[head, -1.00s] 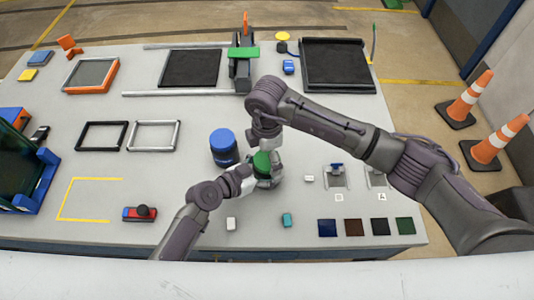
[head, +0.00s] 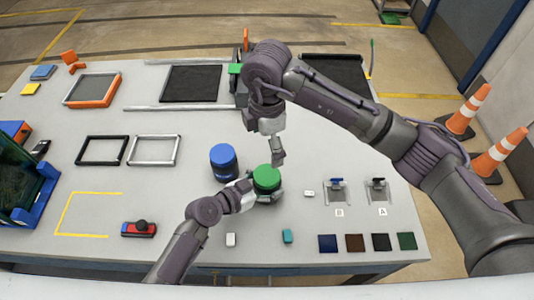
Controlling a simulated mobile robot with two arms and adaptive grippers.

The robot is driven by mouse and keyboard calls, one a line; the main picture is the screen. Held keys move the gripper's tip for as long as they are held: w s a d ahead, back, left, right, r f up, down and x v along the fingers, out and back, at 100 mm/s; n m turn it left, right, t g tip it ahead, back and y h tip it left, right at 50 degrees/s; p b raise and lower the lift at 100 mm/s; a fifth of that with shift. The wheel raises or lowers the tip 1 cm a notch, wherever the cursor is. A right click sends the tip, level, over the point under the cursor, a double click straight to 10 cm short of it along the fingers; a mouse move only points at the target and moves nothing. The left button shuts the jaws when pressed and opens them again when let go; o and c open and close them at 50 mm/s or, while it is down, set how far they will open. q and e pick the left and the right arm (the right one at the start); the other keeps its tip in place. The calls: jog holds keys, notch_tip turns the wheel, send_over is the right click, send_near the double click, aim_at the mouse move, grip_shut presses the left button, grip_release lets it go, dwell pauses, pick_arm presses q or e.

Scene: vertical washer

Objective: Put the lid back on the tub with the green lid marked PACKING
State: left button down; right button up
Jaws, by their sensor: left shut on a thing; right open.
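The tub with the green lid (head: 266,175) stands on the table near the middle of the head view. The green lid sits on top of the tub and looks level; whether it is fully seated I cannot tell. The PACKING marking is not readable. My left gripper (head: 266,196) is shut around the tub, low on its body, and hides much of it. My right gripper (head: 278,156) is open and empty, just behind and above the lid, apart from it.
A blue-lidded tub (head: 223,158) stands close behind and left of the green one. A small white block (head: 309,194) and the stands marked B (head: 337,190) and A (head: 378,190) are to the right. Table space between the tubs and the rear trays is clear.

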jog(key=shift+r, duration=0.4)
pick_arm(q)
grip_release()
jog(key=v, duration=1.2)
jog(key=shift+a+f, duration=0.1)
jog(key=shift+a, duration=0.05)
pick_arm(e)
jog(key=shift+s+a, duration=0.1)
